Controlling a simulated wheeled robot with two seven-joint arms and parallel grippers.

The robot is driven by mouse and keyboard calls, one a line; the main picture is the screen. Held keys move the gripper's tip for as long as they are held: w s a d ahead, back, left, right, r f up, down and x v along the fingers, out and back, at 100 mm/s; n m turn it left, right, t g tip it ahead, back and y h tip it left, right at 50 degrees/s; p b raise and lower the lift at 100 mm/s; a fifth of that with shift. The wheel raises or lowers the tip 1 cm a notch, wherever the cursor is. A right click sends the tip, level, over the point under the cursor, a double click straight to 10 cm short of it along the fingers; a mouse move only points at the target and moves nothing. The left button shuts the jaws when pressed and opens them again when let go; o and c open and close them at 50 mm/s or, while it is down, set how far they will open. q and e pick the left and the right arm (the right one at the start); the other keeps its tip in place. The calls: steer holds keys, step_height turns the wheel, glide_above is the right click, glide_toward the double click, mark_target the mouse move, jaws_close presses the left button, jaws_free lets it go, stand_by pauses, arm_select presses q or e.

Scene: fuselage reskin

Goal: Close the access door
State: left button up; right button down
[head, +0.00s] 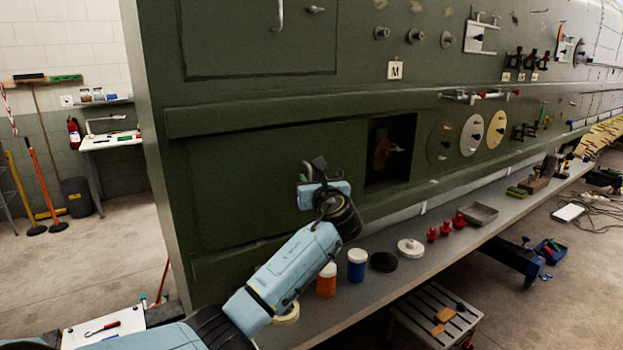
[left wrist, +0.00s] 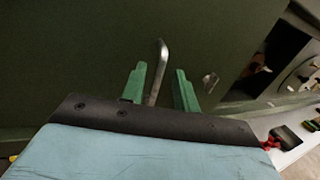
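The access door (head: 240,185) is a dark green panel low on the fuselage side, between an upper and a lower rail. To its right is a dark rectangular opening (head: 378,172), uncovered, with an orange-brown part inside. My left gripper (head: 311,177) is at the door's right part, in front of its surface. In the left wrist view its two green fingers (left wrist: 160,88) stand apart. A bent metal handle (left wrist: 157,70) rises between them, closer to the left finger; whether it touches that finger I cannot tell. In the head view the gripper largely hides the handle. My right gripper is out of view.
A grey shelf (head: 440,245) runs below the fuselage, with an orange jar (head: 326,282), a blue jar (head: 357,268), discs and red parts on it. A step stool (head: 437,312) stands under its edge. Another panel with a handle (head: 279,14) is above.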

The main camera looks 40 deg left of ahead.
arm_select(q)
steer(key=shift+w+a, duration=0.35)
steer(key=shift+a, duration=0.05)
jaws_close()
